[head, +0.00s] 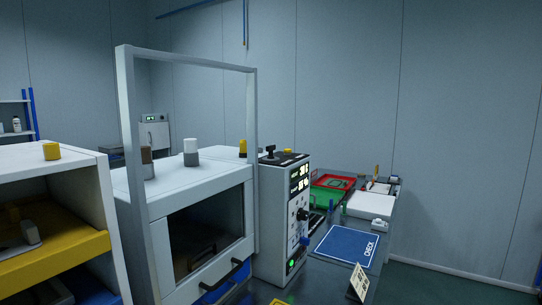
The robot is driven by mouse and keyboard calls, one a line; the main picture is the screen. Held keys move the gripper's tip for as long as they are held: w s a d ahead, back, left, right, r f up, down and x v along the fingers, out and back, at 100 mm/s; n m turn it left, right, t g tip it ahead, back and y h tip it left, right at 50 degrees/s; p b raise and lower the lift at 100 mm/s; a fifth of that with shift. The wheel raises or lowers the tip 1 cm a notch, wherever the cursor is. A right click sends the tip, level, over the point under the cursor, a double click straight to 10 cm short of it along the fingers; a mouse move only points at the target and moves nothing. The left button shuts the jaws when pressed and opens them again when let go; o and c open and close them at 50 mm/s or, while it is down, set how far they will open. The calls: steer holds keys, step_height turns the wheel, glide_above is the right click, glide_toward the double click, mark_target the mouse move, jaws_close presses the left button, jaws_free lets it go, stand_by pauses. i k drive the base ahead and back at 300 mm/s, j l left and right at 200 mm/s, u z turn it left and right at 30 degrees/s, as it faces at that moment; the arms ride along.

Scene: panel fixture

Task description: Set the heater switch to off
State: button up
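A tall light-grey control unit (272,215) stands at the centre, its front face turned to the right. That face carries two small lit displays (299,177), a black knob (303,214), small toggles or buttons, and a dark strip at the bottom with a glowing green round light (290,264). A blue part (304,241) sits just above that strip. I cannot tell which control is the heater switch, and its position and labels are too small to read. My gripper is not in view.
A white cabinet (181,184) with a raised frame and a black handle stands left of the unit. A shelf with a yellow tray (50,246) is at far left. Right of the unit, the bench holds a blue mat (345,246), red and green trays (331,182), and a small sign (358,282).

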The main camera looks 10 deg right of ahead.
mark_target(270, 148)
steer(key=i+l, duration=0.2)
steer(key=l, duration=0.15)
steer(key=i+l+u, duration=0.1)
steer(key=i+l, duration=0.15)
steer(key=l, duration=0.15)
steer(key=i+l, duration=0.15)
steer(key=l, duration=0.25)
steer(key=i+l+u, duration=0.1)
steer(key=i+l, duration=0.3)
steer(key=l, duration=0.35)
steer(key=u, duration=0.05)
